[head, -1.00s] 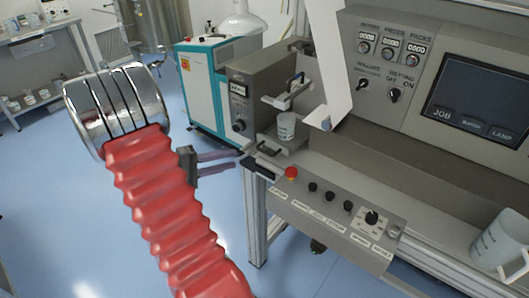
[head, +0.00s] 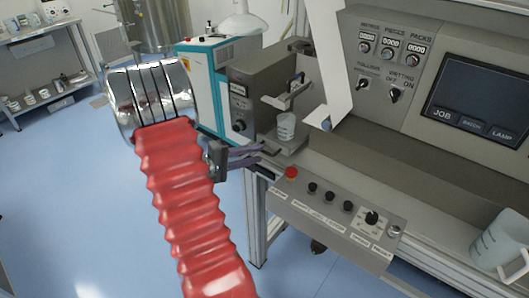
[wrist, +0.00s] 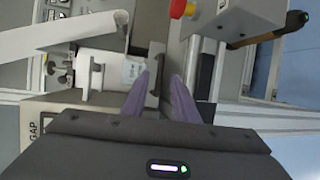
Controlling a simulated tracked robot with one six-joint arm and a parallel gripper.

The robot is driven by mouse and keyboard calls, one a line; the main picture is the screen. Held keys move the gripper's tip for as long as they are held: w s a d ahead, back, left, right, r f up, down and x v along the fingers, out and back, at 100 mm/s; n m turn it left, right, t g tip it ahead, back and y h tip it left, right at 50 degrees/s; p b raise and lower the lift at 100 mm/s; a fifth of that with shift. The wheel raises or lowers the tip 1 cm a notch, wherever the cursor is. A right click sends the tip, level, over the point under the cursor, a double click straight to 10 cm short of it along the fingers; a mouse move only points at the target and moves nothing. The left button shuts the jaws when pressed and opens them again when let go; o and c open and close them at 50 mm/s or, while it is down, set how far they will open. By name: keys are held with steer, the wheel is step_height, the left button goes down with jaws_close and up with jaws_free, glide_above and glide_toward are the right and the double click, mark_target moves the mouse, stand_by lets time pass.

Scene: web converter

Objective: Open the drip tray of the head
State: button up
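The head (head: 258,85) is a grey box with a dial, on the bench's left end. Its drip tray (head: 292,146) is a low grey tray under a small beaker (head: 286,126), and it looks pushed in. The tray's dark bar handle (wrist: 156,68) shows in the wrist view between my purple fingertips, closer to the left one. My gripper (head: 261,155) is open at the tray's front, one finger on each side of the handle. I cannot tell whether a finger touches it. In the head view the fingers partly hide the handle.
A red emergency button (head: 291,172) and a panel of black knobs (head: 330,199) lie close to the right of my fingers. A white web (head: 328,65) hangs beside the head. A large jug (head: 500,243) stands at far right. Open floor lies left.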

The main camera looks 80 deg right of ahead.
mark_target(264, 151)
steer(key=shift+x, duration=2.25)
steer(key=shift+c, duration=0.6)
jaws_close()
steer(key=shift+f, duration=0.1)
steer(key=shift+a+f, duration=0.1)
